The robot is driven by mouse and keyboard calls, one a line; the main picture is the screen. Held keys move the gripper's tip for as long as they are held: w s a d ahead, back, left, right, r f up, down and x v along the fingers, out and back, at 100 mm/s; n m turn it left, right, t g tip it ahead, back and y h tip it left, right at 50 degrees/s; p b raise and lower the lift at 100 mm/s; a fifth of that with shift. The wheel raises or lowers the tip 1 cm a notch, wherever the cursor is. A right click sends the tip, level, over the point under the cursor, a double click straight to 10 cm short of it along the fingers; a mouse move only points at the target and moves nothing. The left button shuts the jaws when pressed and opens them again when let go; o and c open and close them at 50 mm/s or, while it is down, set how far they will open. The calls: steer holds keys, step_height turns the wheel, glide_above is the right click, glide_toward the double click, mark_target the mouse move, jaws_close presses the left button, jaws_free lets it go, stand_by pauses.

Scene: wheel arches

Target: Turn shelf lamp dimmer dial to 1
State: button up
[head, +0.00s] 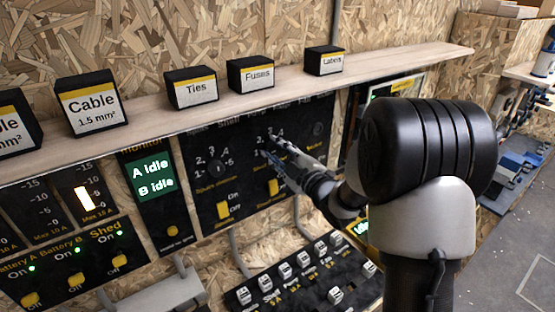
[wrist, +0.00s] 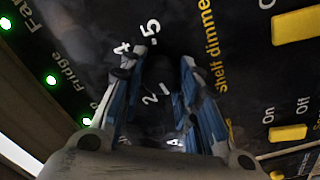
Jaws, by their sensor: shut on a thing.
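The black control panel (head: 240,195) is below the wooden shelf in the head view. My gripper (head: 272,150) reaches its right-hand numbered dial scale from the right. In the wrist view the yellow words "Shelf dimmer" (wrist: 212,60) run beside my gripper (wrist: 162,68). Its two blue-grey fingers straddle the dial and are shut on it. The dial is dark and mostly hidden between the fingers, so I cannot tell which number it points to. White digits 2, 4 and 5 show around the fingertips.
Another numbered dial (head: 217,168) is left of my gripper. Yellow switches (head: 223,210) (head: 273,187) sit below the dials. A monitor (head: 152,178) reads "A idle, B idle". Labelled black boxes (head: 190,90) stand on the shelf (head: 290,92). A sloping switch panel (head: 300,280) lies below.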

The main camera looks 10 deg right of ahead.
stand_by(0.4)
steer(key=o, duration=1.1)
steer(key=v, duration=1.2)
